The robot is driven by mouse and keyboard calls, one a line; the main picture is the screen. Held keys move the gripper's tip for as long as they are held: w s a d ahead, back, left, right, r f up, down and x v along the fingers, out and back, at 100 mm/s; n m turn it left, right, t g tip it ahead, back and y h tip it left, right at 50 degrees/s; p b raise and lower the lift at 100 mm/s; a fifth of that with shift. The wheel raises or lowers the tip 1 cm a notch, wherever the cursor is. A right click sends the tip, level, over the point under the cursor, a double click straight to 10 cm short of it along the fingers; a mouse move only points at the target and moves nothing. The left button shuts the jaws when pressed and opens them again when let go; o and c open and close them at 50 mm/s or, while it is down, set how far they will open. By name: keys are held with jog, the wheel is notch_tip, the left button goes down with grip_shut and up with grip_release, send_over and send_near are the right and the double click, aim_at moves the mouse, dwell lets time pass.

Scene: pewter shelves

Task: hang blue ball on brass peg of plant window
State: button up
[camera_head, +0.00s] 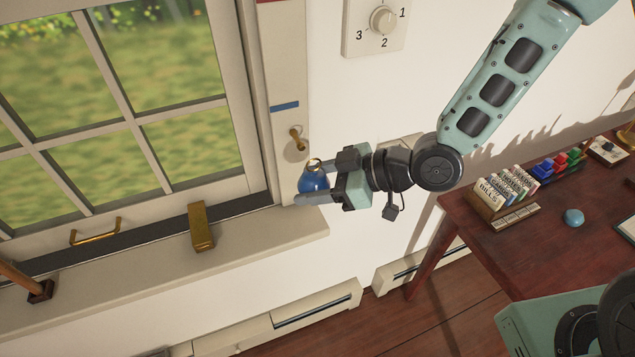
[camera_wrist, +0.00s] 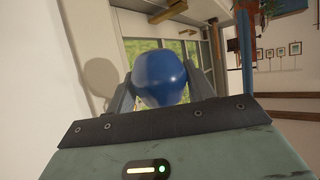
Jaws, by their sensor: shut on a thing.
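The blue ball (camera_head: 313,182) has a brass ring on its top. My gripper (camera_head: 318,183) is shut on it and holds it in the air beside the window frame, above the right end of the sill. The wrist view shows the ball (camera_wrist: 160,78) between both fingers (camera_wrist: 160,90). The brass peg (camera_head: 298,140) sticks out from the window's right frame, below a blue strip (camera_head: 285,106). The ball is apart from the peg, below and slightly right of it in the head view. The peg cannot be made out in the wrist view.
The plant window (camera_head: 130,110) is at left. A brass block (camera_head: 201,227) stands on the sill (camera_head: 265,235). A dial (camera_head: 382,20) is on the wall. The desk (camera_head: 465,225) at right holds labelled bottles (camera_head: 507,187) and a light-blue round thing (camera_head: 573,217).

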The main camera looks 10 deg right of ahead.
jog(key=w+a+f, duration=0.1)
jog(key=w+a, duration=0.1)
jog(key=w, duration=0.5)
jog(key=shift+f, duration=0.2)
dwell(0.6)
jog(key=shift+w, duration=0.15)
dwell(0.5)
jog(key=o, duration=1.1)
jog(key=p+v, duration=0.1)
jog(key=v, duration=1.6)
jog(key=shift+d, duration=0.15)
